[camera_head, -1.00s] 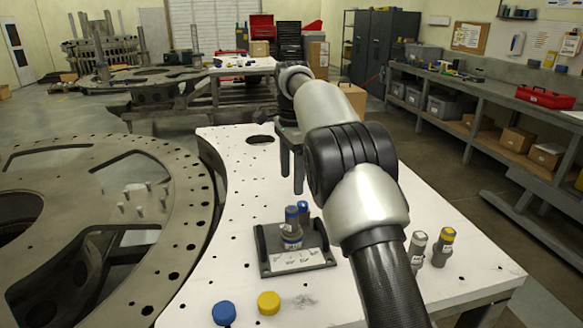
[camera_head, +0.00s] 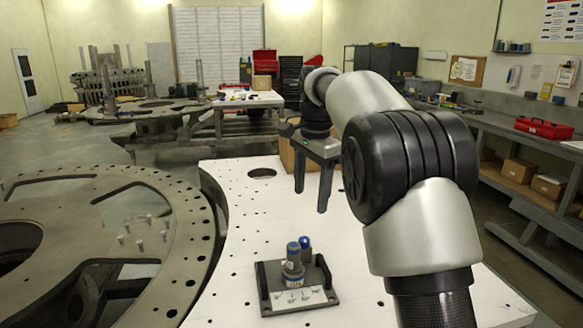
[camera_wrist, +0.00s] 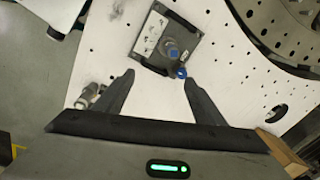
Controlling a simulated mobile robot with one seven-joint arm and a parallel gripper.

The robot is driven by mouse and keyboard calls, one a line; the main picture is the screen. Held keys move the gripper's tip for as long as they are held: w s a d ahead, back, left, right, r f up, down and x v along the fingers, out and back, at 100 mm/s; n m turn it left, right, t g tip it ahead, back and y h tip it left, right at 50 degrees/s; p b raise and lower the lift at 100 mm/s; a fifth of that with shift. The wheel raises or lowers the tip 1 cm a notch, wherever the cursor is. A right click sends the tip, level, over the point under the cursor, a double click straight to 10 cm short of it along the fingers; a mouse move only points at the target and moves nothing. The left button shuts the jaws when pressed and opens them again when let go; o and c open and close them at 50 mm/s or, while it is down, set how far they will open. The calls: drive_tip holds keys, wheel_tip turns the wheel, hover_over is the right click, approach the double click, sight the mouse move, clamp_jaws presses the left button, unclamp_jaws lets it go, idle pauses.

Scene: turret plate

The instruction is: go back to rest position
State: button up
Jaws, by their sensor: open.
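My gripper (camera_head: 311,193) hangs over the far part of the white plate in the head view, with its two dark fingers apart and nothing between them. The fingers also show spread and empty in the wrist view (camera_wrist: 158,76). The grey arm fills the right of the head view and covers part of the white plate. A dark holder (camera_head: 268,300) with a white label stands on the plate, nearer the camera than the gripper. Two blue-topped grey cylinders (camera_head: 292,272) stand upright at it. The holder also shows beyond the fingertips in the wrist view (camera_wrist: 182,36).
The white plate (camera_head: 245,220) is mostly bare around the holder. A large grey ring (camera_head: 185,230) with holes lies along its left side. Grey cylindrical parts (camera_wrist: 88,95) stand at the left in the wrist view. A shelf bench (camera_head: 520,150) runs along the right wall.

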drive_tip(key=s+d+r+n+t, duration=0.1)
drive_tip(key=s+d+r+n, duration=0.2)
drive_tip(key=s, duration=0.6)
drive_tip(key=s+d+r+n+t, duration=0.1)
drive_tip(key=s+d+r+n, duration=0.25)
drive_tip(key=s, duration=0.55)
drive_tip(key=s+d+f+n+t, duration=0.1)
drive_tip(key=s+f, duration=0.3)
drive_tip(key=s, duration=0.4)
drive_tip(key=s+d+f+n+t, duration=0.1)
drive_tip(key=s+f+n, duration=0.3)
drive_tip(key=s, duration=0.4)
drive_tip(key=shift+s+d+f, duration=0.15)
drive_tip(key=shift+d+f, duration=0.3)
drive_tip(key=shift+f, duration=0.2)
